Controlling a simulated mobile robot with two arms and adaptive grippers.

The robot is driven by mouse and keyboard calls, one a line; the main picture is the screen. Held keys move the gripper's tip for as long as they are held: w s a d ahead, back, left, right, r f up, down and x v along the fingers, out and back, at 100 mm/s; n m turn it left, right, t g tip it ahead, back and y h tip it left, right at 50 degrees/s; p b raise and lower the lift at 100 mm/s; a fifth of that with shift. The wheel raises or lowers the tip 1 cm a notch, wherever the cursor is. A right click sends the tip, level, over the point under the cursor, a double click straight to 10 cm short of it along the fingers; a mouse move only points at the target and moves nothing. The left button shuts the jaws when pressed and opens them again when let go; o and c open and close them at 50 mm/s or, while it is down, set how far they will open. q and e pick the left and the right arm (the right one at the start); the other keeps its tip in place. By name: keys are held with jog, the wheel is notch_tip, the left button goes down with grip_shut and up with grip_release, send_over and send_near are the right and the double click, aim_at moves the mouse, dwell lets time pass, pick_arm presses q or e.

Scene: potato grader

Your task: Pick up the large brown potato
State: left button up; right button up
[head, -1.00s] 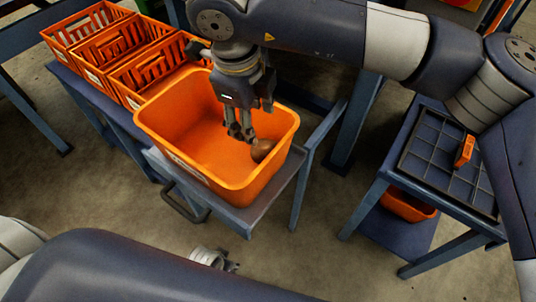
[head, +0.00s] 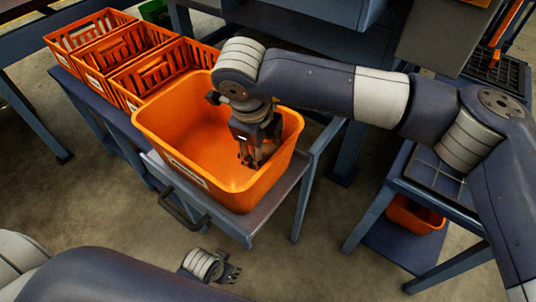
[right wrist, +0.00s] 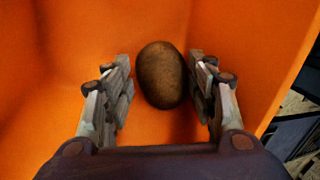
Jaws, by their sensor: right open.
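The large brown potato (right wrist: 162,75) lies on the orange floor of the big orange tub (head: 160,128). In the right wrist view it sits between the two fingers of my right gripper (right wrist: 162,90), nearer the right finger. A clear gap shows at the left finger; whether the right finger touches is hard to tell. My right gripper (head: 250,160) is open and reaches down inside the tub in the head view, where it largely hides the potato. My left gripper (head: 232,272) is low at the bottom of the head view, away from the tub; its finger opening is too small to judge.
Several orange slatted crates (head: 120,55) stand on a blue bench behind the tub at left. The tub rests on a grey-blue cart (head: 240,225). At right is a table with a gridded tray (head: 436,172) and an orange bin (head: 415,214) below it.

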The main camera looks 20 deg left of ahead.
aim_at(264, 149)
jog(key=shift+x, duration=1.2)
jog(key=c, duration=0.8)
pick_arm(q)
jog(key=shift+w+r, duration=0.1)
jog(key=shift+r, duration=0.2)
pick_arm(e)
jog(key=shift+r, duration=0.1)
